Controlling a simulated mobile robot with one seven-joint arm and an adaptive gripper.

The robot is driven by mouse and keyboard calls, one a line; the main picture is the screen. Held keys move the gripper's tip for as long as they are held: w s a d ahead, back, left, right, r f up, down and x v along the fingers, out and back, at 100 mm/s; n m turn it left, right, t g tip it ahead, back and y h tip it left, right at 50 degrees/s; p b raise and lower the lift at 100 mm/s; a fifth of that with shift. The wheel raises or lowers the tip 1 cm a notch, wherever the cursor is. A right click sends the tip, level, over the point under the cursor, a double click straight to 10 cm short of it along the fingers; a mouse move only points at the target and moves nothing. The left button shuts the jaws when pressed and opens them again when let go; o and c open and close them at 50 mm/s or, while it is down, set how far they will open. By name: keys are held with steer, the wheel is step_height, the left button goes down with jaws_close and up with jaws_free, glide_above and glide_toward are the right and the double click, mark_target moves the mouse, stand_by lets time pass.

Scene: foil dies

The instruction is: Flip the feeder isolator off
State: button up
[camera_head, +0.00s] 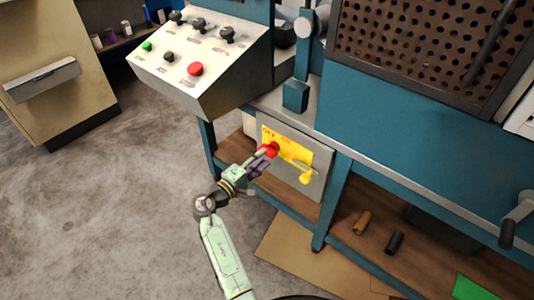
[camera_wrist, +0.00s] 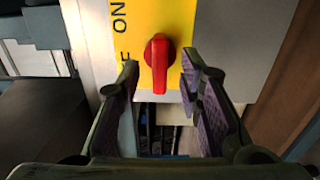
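The feeder isolator has a red handle (camera_head: 270,149) on a yellow plate (camera_head: 292,150), set in a grey box (camera_head: 318,186) under the machine's bench. In the wrist view the red handle (camera_wrist: 159,60) stands lengthwise up the picture, with the yellow plate (camera_wrist: 176,18) behind it. "ON" reads sideways at the upper left of the plate; a second label below it is partly hidden by a finger. My gripper (camera_wrist: 160,72) is open, its fingers on either side of the handle with gaps on both sides. It also shows at the handle in the head view (camera_head: 263,161).
A sloped control panel (camera_head: 200,58) with buttons stands above left. A blue leg (camera_head: 334,200) is right of the box. Open floor (camera_head: 110,200) lies to the left.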

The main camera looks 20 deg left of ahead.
steer(key=v, duration=0.7)
steer(key=shift+s, duration=0.3)
steer(key=shift+a, duration=0.1)
